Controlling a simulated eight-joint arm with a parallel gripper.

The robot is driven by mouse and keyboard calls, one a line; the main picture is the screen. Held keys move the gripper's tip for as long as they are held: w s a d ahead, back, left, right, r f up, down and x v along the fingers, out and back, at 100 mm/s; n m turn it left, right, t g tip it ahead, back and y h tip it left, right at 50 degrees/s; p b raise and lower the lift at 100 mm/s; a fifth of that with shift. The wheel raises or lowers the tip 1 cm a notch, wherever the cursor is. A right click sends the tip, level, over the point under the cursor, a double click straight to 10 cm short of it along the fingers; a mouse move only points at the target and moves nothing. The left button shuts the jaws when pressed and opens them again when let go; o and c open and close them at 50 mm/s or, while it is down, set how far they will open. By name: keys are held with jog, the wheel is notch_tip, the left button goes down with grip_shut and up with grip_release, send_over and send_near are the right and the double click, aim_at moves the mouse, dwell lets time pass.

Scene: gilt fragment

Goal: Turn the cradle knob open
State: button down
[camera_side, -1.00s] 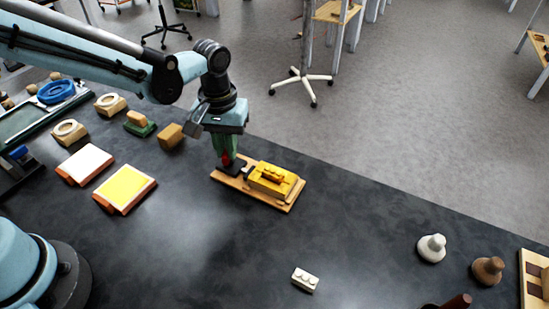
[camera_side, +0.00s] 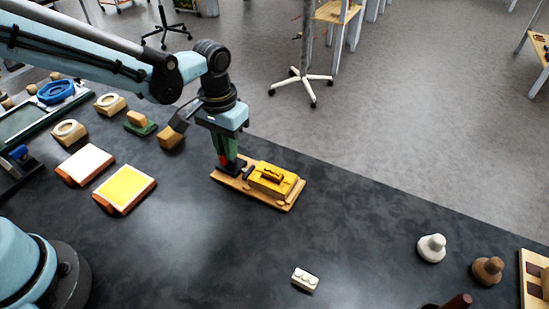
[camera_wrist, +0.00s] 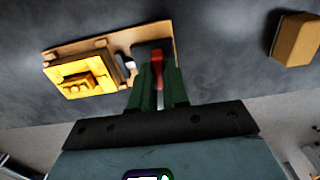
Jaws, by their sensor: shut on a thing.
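The cradle is a wooden board (camera_side: 285,206) lying on the dark table, with a yellow block (camera_side: 270,178) on its right part. It also shows in the wrist view, where the yellow block (camera_wrist: 80,78) is left of my fingers. At the board's left end, my gripper (camera_side: 228,166) points straight down with its green fingers shut on the red knob (camera_wrist: 157,70). The knob shows as a red piece between the fingers, above a dark base (camera_wrist: 150,48). The fingers hide part of the knob. A small dark piece (camera_side: 249,172) lies between the knob and the yellow block.
A tan block (camera_side: 171,137) stands left of my gripper. White (camera_side: 84,164) and yellow (camera_side: 125,188) pads lie further left. A cream studded brick (camera_side: 305,280) lies in front. White (camera_side: 432,247) and brown (camera_side: 488,270) knobbed pieces stand at the right. The table's middle is clear.

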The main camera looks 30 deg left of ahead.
jog(key=c, duration=1.1)
grip_release()
notch_tip(320, 180, up, 12)
jog(key=shift+r, duration=0.1)
jog(key=s+a+t, duration=0.2)
jog(key=s+a, duration=0.1)
jog(key=s+a+f+t, duration=0.1)
jog(key=s+a+t, duration=0.1)
jog(key=s+a, duration=0.1)
jog(key=s+a+f+t, duration=0.1)
jog(key=s+a+t, duration=0.2)
jog(key=s+a, duration=0.1)
jog(key=shift+a+f, duration=0.2)
jog(key=shift+a, duration=0.45)
